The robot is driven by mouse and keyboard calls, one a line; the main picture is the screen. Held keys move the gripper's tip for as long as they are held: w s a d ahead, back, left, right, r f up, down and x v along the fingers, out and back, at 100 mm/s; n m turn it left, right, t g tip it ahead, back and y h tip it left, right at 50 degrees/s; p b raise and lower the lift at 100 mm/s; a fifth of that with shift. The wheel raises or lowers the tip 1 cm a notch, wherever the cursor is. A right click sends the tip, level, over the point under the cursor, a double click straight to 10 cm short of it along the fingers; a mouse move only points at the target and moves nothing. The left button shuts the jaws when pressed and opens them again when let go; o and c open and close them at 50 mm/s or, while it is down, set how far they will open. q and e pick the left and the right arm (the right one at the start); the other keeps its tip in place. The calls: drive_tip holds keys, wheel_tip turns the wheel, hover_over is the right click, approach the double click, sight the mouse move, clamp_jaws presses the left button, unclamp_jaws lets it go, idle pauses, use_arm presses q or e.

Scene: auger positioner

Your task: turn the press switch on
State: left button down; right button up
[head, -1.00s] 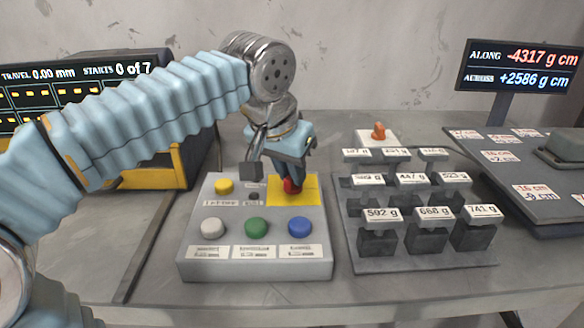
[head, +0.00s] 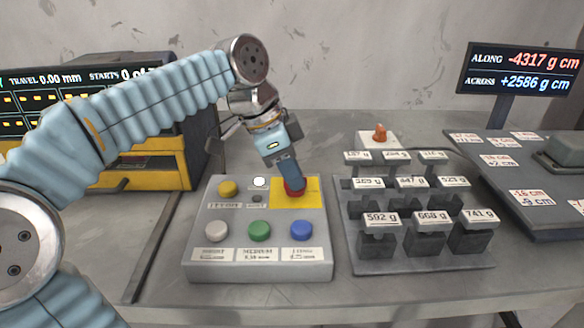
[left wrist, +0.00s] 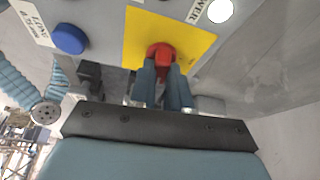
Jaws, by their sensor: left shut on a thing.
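A grey control box (head: 204,262) stands on the table in front of me. It carries a red knob (head: 294,188) on a yellow plate (head: 309,199) at its back right. My left gripper (head: 291,178) reaches down from above and is shut on the red knob. The left wrist view shows both fingers (left wrist: 166,72) closed around the red knob (left wrist: 160,50), with the yellow plate (left wrist: 138,38) beneath it. A white round lamp (head: 260,182) beside the plate looks bright; in the left wrist view the lamp (left wrist: 220,11) has a label partly reading "OWER". My right gripper is not in view.
The box also has yellow (head: 228,188), white (head: 217,231), green (head: 259,230) and blue (head: 301,230) buttons. A rack of labelled weights (head: 380,220) stands to its right, with an orange knob (head: 380,133) behind. A "TRAVEL 0.00 mm" display (head: 80,95) stands left.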

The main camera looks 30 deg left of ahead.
use_arm(q)
drive_tip(key=shift+m, duration=0.6)
drive_tip(key=shift+h, duration=0.3)
drive_tip(key=c, duration=1.1)
unclamp_jaws()
drive_tip(key=shift+g, duration=0.3)
drive_tip(key=shift+r, duration=0.1)
drive_tip(key=p+v, duration=0.1)
drive_tip(key=v, duration=1.2)
drive_tip(key=shift+s+a+r, duration=0.1)
drive_tip(key=shift+r, duration=0.2)
